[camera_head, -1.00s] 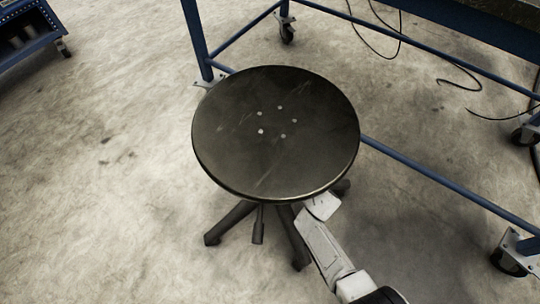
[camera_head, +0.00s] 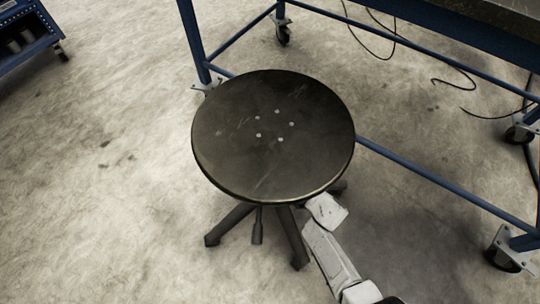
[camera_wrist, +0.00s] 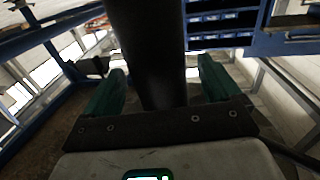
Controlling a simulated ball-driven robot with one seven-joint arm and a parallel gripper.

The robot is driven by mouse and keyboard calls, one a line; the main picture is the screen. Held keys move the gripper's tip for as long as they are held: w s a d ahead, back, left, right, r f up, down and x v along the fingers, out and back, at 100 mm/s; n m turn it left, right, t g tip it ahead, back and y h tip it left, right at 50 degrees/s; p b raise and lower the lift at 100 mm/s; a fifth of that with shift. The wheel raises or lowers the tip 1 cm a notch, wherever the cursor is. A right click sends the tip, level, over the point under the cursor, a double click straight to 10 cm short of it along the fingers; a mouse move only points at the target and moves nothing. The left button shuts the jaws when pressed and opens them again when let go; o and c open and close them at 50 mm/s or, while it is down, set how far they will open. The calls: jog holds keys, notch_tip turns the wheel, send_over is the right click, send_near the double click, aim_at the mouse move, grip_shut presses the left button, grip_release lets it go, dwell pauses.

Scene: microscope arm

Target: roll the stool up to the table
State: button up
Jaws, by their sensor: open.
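The stool (camera_head: 272,160) has a round dark seat with several pale dots and a dark legged base. It stands upright on the floor, with its far edge close to the table's near left leg in the head view. The table (camera_head: 500,45) has a blue frame on casters at the upper right. My gripper (camera_head: 326,211) is low at the stool's front right, partly beneath the seat's rim. In the wrist view, my gripper's green fingers (camera_wrist: 163,80) are open on either side of the stool's dark column (camera_wrist: 148,45). Contact with the column cannot be told.
A blue cabinet on casters (camera_head: 28,40) stands at the upper left. Black cables (camera_head: 440,75) lie on the floor beneath the table. A low blue rail (camera_head: 440,180) runs along the table's near side. The floor left of the stool is clear.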

jog(key=p+v, duration=0.2)
jog(key=v, duration=0.5)
jog(key=shift+d, duration=0.1)
dwell(0.4)
